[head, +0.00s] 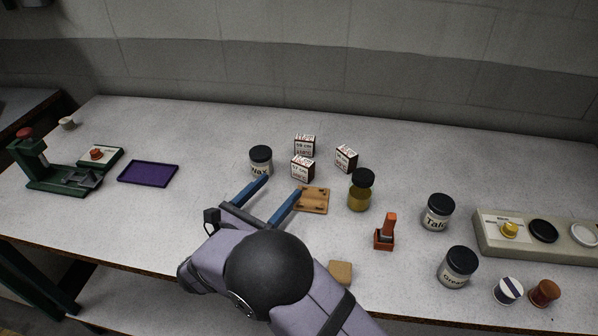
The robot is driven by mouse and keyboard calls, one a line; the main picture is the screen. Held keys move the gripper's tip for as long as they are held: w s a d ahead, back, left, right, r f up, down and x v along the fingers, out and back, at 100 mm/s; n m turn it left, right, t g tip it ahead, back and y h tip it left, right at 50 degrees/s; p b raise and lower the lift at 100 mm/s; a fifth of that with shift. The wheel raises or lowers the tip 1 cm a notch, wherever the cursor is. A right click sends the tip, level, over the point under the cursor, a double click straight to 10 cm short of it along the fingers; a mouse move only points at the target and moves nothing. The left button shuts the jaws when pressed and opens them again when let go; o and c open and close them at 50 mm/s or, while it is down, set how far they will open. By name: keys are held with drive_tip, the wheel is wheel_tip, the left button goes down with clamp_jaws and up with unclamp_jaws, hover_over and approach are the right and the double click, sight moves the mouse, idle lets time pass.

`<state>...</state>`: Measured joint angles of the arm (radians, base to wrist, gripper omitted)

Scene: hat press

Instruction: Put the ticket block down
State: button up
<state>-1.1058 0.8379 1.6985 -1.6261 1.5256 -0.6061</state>
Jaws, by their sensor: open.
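Three small printed blocks with white, dark and red faces stand behind my gripper in the head view: a back block (305,145), a front block (303,170) and a right block (346,158). The two left ones are close together, one behind the other. I cannot tell which is the ticket block. My gripper (283,184) has two blue fingers spread apart with nothing seen between them. Its right fingertip is in front of the front block, by the left edge of a flat wooden board (317,206). Its left fingertip is just below a dark-lidded jar (261,164).
An amber jar (360,198), an orange stamp (384,241), a tan block (341,270) and two labelled jars stand to the right. A control panel (490,249) and two spools lie at far right. A purple tray (148,173) and green press (33,160) are left. The left-centre table is clear.

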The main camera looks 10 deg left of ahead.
sight(299, 166)
drive_tip(key=w+g+p, duration=0.1)
drive_tip(key=w+d+r+g+p, duration=0.1)
drive_tip(key=w+d+r+g+y+p, duration=0.1)
drive_tip(key=w, duration=0.1)
drive_tip(key=shift+d, duration=0.2)
drive_tip(key=shift+w+d+r+g+y+p, duration=0.15)
drive_tip(key=shift+w+g+y+p, duration=0.2)
drive_tip(key=shift+w+g, duration=0.2)
drive_tip(key=shift+a+f+p+x, duration=0.15)
drive_tip(key=shift+p+x, duration=0.3)
drive_tip(key=shift+x, duration=1.4)
drive_tip(key=shift+a+f+p+x, duration=0.15)
drive_tip(key=shift+p+x, duration=0.3)
drive_tip(key=shift+x, duration=1.45)
drive_tip(key=shift+r, duration=0.1)
drive_tip(key=c, duration=1.2)
drive_tip(key=shift+c, duration=0.2)
wheel_tip(299, 166, up, 10)
drive_tip(key=shift+b, duration=0.4)
